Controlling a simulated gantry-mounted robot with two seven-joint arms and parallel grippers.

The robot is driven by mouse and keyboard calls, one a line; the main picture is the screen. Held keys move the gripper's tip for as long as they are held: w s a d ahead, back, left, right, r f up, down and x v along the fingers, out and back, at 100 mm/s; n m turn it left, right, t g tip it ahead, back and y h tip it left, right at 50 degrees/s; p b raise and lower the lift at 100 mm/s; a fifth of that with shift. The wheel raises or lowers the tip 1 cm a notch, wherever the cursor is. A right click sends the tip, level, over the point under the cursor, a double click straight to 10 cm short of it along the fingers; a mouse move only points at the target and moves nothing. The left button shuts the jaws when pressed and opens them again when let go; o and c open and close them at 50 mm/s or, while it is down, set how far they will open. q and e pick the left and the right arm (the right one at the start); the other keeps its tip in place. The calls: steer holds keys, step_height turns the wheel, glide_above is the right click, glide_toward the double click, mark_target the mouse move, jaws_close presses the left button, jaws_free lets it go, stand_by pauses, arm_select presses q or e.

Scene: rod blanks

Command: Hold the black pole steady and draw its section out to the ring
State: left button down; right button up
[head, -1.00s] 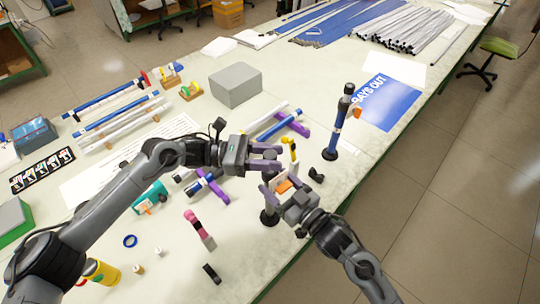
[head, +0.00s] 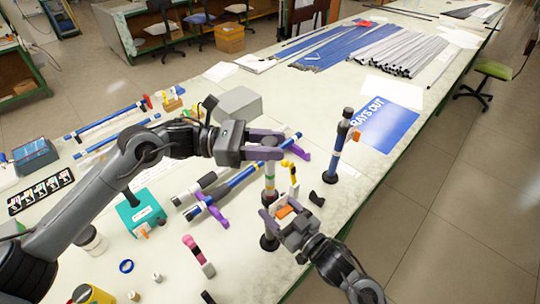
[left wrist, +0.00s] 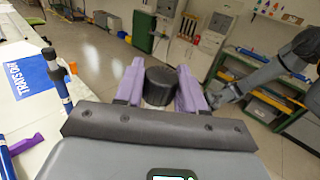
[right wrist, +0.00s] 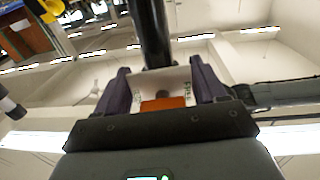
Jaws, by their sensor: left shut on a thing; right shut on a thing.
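The black pole stands upright near the table's front edge, its black base (head: 269,242) on the table. A pale inner section (head: 269,170) shows above the right gripper, with coloured bands, a yellow-green one lowest; which band is the ring, I cannot tell. My left gripper (head: 281,144) is shut on the pole's top, whose black end (left wrist: 160,86) shows between the purple fingers in the left wrist view. My right gripper (head: 268,203) is shut around the pole lower down. In the right wrist view the dark pole (right wrist: 151,35) rises past the fingers, with an orange part (right wrist: 162,103) between them.
A blue standing pole (head: 336,150) with an orange lever is close on the right. A blue rod (head: 235,180) lies on purple rests behind.

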arm_select(q)
steer(key=shift+r, duration=0.1)
steer(key=c, duration=0.8)
jaws_free()
steer(key=a, duration=0.8)
steer(key=w+a, duration=0.1)
steer(key=a, duration=0.3)
arm_select(e)
steer(key=o, duration=1.4)
steer(key=shift+d, duration=0.1)
